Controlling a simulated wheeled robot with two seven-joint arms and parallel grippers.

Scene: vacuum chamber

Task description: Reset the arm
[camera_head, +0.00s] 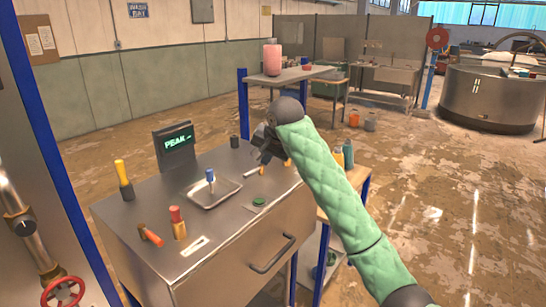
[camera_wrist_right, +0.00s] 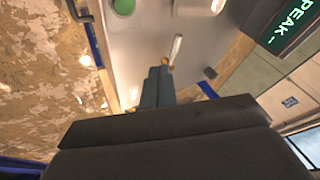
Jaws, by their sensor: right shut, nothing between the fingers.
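My right arm, in a green quilted sleeve, comes in from the lower right of the head view. Its dark right gripper (camera_head: 264,146) is above the right back part of the metal workbench top (camera_head: 225,222). In the right wrist view the gripper's fingers (camera_wrist_right: 158,76) are together with nothing between them. A small pale rod (camera_head: 253,172) lies on the bench just below the gripper; it also shows past the fingertips in the right wrist view (camera_wrist_right: 176,48). My left gripper is not in view.
On the bench are a shallow tray (camera_head: 207,198) with a blue-topped item, a PEAK display (camera_head: 174,145), a yellow-handled tool (camera_head: 123,176), a red-topped cylinder (camera_head: 177,224) and a green disc (camera_head: 259,201). Bottles (camera_head: 347,155) stand right of the bench, partly behind my arm. Open floor lies further right.

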